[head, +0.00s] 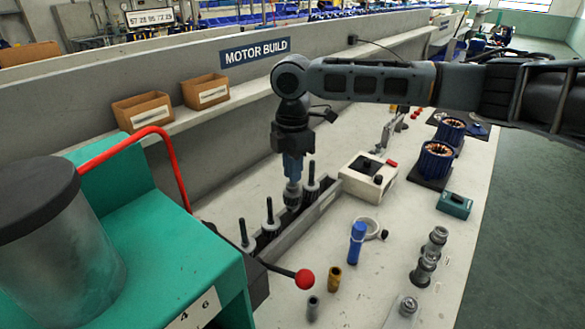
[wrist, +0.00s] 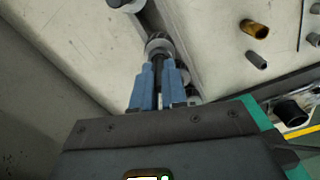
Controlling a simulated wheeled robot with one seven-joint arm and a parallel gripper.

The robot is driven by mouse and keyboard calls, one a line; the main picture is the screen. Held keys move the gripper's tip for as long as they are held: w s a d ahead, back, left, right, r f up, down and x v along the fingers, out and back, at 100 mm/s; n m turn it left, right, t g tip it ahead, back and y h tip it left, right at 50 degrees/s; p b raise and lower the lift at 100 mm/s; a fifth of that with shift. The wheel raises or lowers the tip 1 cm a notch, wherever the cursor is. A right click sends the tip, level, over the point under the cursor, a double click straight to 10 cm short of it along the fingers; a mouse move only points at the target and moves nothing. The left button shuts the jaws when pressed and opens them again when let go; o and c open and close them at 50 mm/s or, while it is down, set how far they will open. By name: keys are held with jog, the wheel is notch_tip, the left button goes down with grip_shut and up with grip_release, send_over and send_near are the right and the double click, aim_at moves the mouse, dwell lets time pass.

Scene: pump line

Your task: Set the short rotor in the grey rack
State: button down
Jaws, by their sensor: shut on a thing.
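My gripper (head: 292,178) points down over the grey rack (head: 322,206), its blue fingers shut on the dark shaft of a rotor (head: 292,197). The rotor's metal body hangs below the fingertips, about upright. In the wrist view, the fingers (wrist: 159,82) close on the shaft and the rotor (wrist: 158,44) shows beyond them. The rack is a long grey channel. Other rotors with black upright shafts stand along it: one (head: 311,184) just right of the held one, two (head: 269,217) nearer to me. I cannot tell whether the held rotor touches the rack.
A white box device (head: 368,180) stands at the rack's far end. A red-knobbed lever (head: 305,279), a blue cylinder (head: 357,242) and a brass sleeve (head: 334,279) are right of the rack. A green machine (head: 170,235) with a red tube fills the left.

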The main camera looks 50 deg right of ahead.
jog(key=shift+f+b, duration=0.7)
jog(key=shift+f, duration=1.25)
jog(key=c, duration=0.9)
grip_release()
jog(key=shift+o, duration=0.3)
notch_tip(320, 180, up, 6)
jog(key=p, duration=0.5)
